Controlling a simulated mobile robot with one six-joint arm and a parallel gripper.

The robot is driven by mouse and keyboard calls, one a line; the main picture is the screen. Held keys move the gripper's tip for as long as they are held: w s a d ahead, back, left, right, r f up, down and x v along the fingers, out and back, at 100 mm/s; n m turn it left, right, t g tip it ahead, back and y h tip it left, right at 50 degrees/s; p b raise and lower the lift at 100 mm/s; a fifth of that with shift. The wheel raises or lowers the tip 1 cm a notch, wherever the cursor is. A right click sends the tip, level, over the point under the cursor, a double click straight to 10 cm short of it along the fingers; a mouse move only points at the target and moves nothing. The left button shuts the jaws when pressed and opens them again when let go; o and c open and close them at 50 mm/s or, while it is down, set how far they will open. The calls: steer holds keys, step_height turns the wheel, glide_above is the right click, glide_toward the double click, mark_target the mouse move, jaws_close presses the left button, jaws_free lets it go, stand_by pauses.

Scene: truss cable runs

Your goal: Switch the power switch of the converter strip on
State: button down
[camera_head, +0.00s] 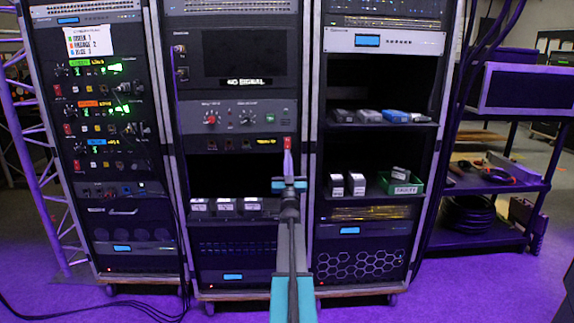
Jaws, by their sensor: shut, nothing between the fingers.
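A thin dark strip (226,144) with small ports and a yellow label spans the middle rack, below a grey panel with a red knob; I take it for the converter strip. A red switch (287,141) sits at its right end. The switch's position is too small to tell. My gripper (287,153) is shut and empty, with its tips pointing up at the lower edge of the red switch. I cannot tell whether they touch it. My arm hides part of the rack below.
The left rack (98,140) holds panels with green lights and red switches. The right rack has shelves with small boxes and a green bin (401,183). A cart (490,180) with cables stands at far right. Black cables (150,307) lie on the floor at lower left.

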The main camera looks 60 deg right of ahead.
mark_target(287, 146)
steer(key=shift+w+d+f, duration=0.15)
steer(key=shift+w+d, duration=0.3)
steer(key=shift+d, duration=0.15)
steer(key=shift+w+d+f, duration=0.1)
steer(key=shift+w+d, duration=0.3)
steer(key=shift+d, duration=0.2)
